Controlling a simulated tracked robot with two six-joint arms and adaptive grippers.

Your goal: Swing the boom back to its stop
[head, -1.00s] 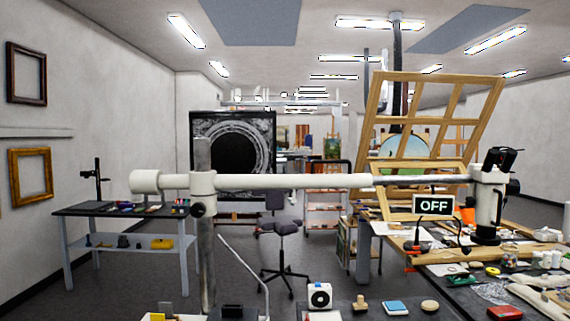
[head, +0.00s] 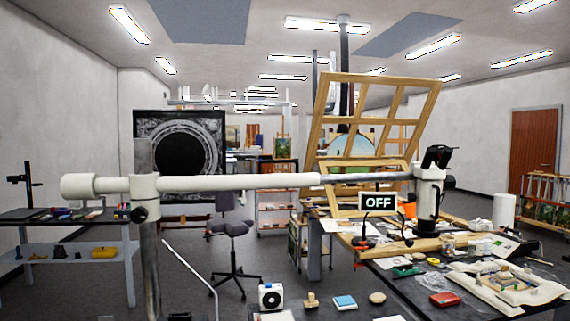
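The boom (head: 250,183) is a long white horizontal tube with a thinner grey section on the right. It runs through a white clamp (head: 144,198) on a grey upright post (head: 150,265) at the left. A white microscope-like head (head: 428,195) with black eyepieces hangs at its right end, over the right-hand bench. A white counterweight-like cylinder (head: 78,187) is at its left end. I cannot make out the stop. Neither of my grippers is in view.
A sign reading OFF (head: 377,202) stands below the boom near the head. The right bench (head: 395,285) carries papers, tools and a red box (head: 445,299). A wooden lattice frame (head: 372,120) leans behind. A stool (head: 232,245) stands on open floor. A side table (head: 60,250) is at left.

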